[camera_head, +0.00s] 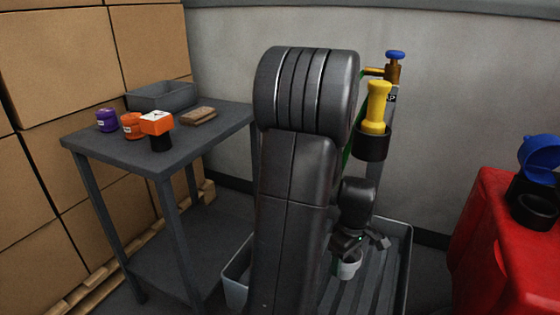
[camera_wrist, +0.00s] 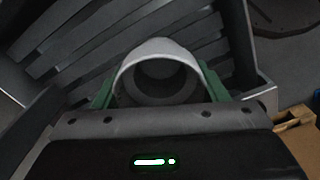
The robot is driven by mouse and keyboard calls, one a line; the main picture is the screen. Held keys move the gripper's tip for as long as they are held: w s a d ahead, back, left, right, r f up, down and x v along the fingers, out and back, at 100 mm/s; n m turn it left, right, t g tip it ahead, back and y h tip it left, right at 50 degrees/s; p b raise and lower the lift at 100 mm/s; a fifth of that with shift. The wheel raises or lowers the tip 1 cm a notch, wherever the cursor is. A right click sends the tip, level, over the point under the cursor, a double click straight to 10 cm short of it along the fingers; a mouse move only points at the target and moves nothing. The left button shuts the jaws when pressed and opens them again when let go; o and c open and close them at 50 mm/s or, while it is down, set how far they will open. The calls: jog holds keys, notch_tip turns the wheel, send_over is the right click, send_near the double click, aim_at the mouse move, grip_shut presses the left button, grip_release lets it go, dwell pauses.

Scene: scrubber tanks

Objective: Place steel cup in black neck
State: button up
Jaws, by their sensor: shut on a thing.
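The steel cup (camera_head: 347,269) hangs below my gripper (camera_head: 354,250) in the head view, above a grey slatted basin. In the wrist view my gripper (camera_wrist: 160,88) is shut on the steel cup (camera_wrist: 158,50), with a green pad against each side. The cup's open rim faces the wrist camera and its inside looks empty. The black neck (camera_head: 535,208) is on top of the red tank at the right, with its blue cap (camera_head: 541,155) hinged open. The gripper is to the left of the neck and lower, well apart from it.
The grey slatted basin (camera_head: 232,283) stands behind my arm. A yellow-handled item (camera_head: 376,105) sits in a black holder (camera_head: 372,145) by a blue-knobbed valve (camera_head: 395,58). A grey table (camera_head: 108,150) at left bears jars, an orange-topped item and a bin (camera_head: 160,96).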

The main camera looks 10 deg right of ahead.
jog(key=w+a+m+p, duration=0.1)
jog(key=w+a+m, duration=0.3)
jog(key=w+a, duration=0.6)
jog(key=w+a+m, duration=0.3)
jog(key=w+a, duration=0.4)
jog(key=a, duration=0.6)
notch_tip(320, 180, up, 16)
jog(key=s+p, duration=0.2)
jog(key=p, duration=2.5)
jog(key=shift+s+p, duration=0.3)
jog(key=shift+p, duration=0.05)
jog(key=shift+r, duration=0.15)
